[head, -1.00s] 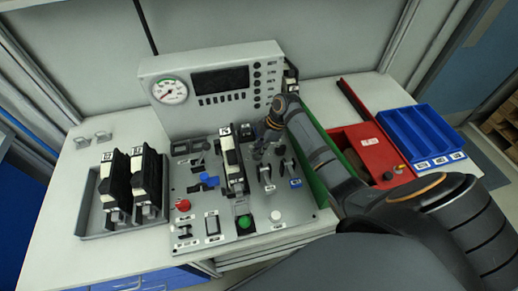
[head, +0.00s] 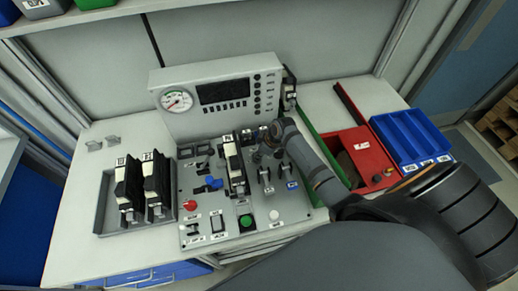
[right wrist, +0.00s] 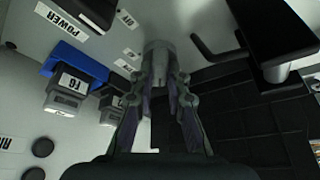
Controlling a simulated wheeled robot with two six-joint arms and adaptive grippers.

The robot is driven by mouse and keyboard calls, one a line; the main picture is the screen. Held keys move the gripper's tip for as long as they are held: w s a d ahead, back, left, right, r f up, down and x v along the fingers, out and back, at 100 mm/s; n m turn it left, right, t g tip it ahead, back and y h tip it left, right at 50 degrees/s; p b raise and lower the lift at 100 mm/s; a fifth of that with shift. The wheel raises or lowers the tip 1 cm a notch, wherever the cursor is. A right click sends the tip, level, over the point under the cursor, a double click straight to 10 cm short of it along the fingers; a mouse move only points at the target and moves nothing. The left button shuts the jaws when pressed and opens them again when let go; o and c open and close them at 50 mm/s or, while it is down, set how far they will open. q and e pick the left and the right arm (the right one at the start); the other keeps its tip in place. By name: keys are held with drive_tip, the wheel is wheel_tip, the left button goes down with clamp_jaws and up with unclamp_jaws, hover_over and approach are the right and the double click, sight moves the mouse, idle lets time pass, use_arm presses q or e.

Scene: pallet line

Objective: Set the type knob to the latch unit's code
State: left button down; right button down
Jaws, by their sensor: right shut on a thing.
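My right gripper (head: 258,156) reaches down onto the control panel (head: 205,222), just right of the black-and-white latch unit (head: 235,165) in the panel's middle. In the right wrist view its fingers (right wrist: 160,92) are shut around a light grey round knob (right wrist: 158,52), apparently the type knob. The fingers hide much of the knob, and I cannot read its setting. The latch unit's small white label (head: 228,139) is too small to read. My left gripper is not in view.
Two more black-and-white units stand in a grey tray (head: 104,211) at left. A gauge-and-screen box (head: 183,122) stands behind the panel. A red bin (head: 363,150) and a blue divided tray (head: 409,138) are at right. Switches and buttons crowd the panel.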

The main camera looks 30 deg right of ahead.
drive_tip(key=m+p, duration=0.1)
drive_tip(key=m+h+p, duration=0.1)
drive_tip(key=m+p, duration=0.1)
drive_tip(key=shift+a+r+t, duration=0.15)
drive_tip(key=shift+r+t, duration=0.05)
drive_tip(key=shift+t, duration=0.2)
drive_tip(key=shift+f+m+h+p, duration=0.1)
drive_tip(key=shift+m+h+p, duration=0.25)
drive_tip(key=shift+m, duration=0.35)
drive_tip(key=c, duration=1.3)
unclamp_jaws()
drive_tip(key=shift+s, duration=0.15)
drive_tip(key=v, duration=1.1)
drive_tip(key=shift+s+r, duration=0.2)
drive_tip(key=shift+r, duration=0.15)
